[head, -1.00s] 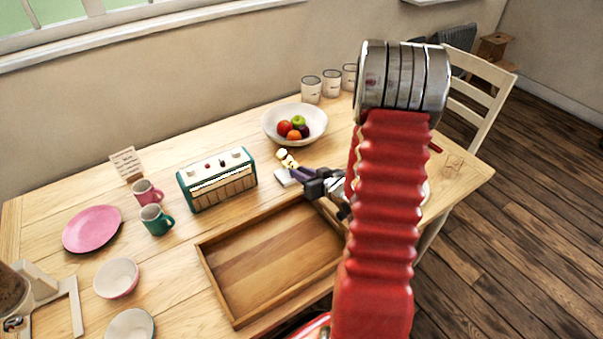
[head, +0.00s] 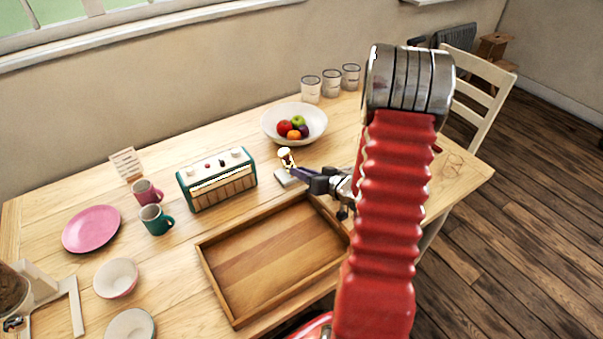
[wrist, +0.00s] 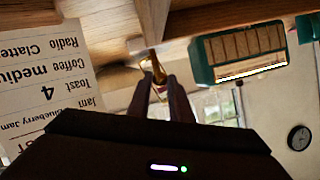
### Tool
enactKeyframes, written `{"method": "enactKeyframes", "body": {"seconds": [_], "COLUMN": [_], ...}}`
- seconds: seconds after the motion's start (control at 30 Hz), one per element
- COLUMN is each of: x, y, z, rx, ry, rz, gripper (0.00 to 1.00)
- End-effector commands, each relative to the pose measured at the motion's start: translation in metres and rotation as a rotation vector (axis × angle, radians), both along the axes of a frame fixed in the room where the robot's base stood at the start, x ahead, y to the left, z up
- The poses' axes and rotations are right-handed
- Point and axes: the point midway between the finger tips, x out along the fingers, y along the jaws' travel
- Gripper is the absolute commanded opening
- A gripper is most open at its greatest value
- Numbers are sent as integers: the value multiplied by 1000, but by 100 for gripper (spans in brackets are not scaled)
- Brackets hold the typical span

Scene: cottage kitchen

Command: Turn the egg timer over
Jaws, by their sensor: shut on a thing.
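The egg timer (head: 286,157) is small, with a pale end and a yellowish middle, and is held at the far end of my gripper (head: 295,171) above the table. In the head view it looks tilted. In the wrist view the egg timer (wrist: 156,72) shows as a brassy, narrow shape between the tips of my gripper (wrist: 162,84), which is shut on it. The fingers hide part of it. I cannot tell which end is up or how the sand lies.
A wooden tray (head: 203,261) lies in front of my gripper. A green radio (head: 218,180) stands to the left, a fruit bowl (head: 318,128) behind. A pale flat item (head: 284,179) lies just below the gripper. A printed card (wrist: 45,75) fills the wrist view's left.

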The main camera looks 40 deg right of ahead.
Motion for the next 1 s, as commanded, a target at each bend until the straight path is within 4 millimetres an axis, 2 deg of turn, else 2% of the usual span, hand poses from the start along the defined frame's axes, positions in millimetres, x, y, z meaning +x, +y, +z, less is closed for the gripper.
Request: {"method": "enactKeyframes", "body": {"seconds": [0.43,0.97,1.0], "x": [0,0,-1], "y": [-4,-4,-4], "z": [-1,-2,-2], "rx": [258,303,303], "ry": [-17,-17,-17], "rz": [-3,-3,-3], "gripper": [0,0,20]}}
